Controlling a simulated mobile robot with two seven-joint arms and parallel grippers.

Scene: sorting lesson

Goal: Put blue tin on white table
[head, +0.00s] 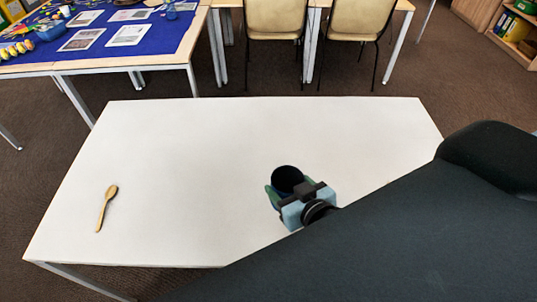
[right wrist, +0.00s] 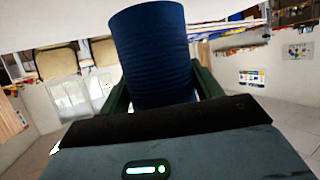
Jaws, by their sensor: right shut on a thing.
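The blue tin (head: 287,178) is between the fingers of my right gripper (head: 290,190), with its dark open top facing up in the head view. In the right wrist view the ribbed blue tin (right wrist: 152,55) stands between the green fingers, and my right gripper (right wrist: 155,95) is shut on it. The white table (head: 190,160) lies under the tin in the head view, toward its front right part. I cannot tell whether the tin's base touches the tabletop. My left gripper is not in view.
A wooden spoon (head: 106,208) lies on the left of the white table. The middle and back of the tabletop are clear. Behind are a table with a blue cloth (head: 110,55) and two chairs (head: 276,18). My right arm covers the front right corner.

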